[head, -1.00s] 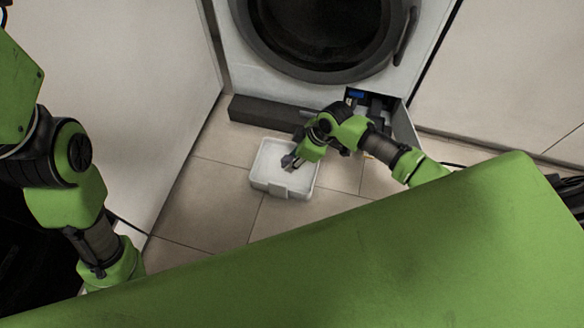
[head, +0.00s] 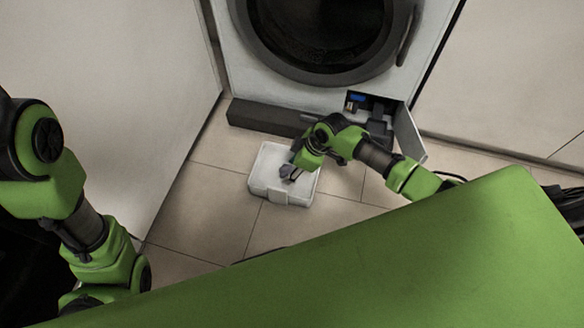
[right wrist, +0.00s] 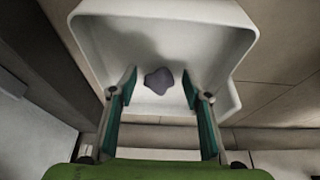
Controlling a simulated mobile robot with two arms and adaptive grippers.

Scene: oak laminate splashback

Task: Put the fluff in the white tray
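The white tray (head: 268,188) stands on the floor tiles in front of the washing machine, and it fills the upper part of the right wrist view (right wrist: 105,42). The fluff (right wrist: 158,81) is a small grey-purple lump seen against the tray's inside. A shadow shows beside it; I cannot tell whether it rests on the tray's bottom. My right gripper (head: 292,174) is over the tray, pointing down into it. In the right wrist view its two fingers (right wrist: 158,88) are spread, with clear gaps on both sides of the fluff. My left gripper is out of view.
The washing machine (head: 250,75) stands behind the tray, with an open hatch (head: 375,103) at its lower right. A dark plinth bar (head: 265,117) lies behind the tray. White panels (head: 110,80) flank both sides. Tiles left of the tray are clear.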

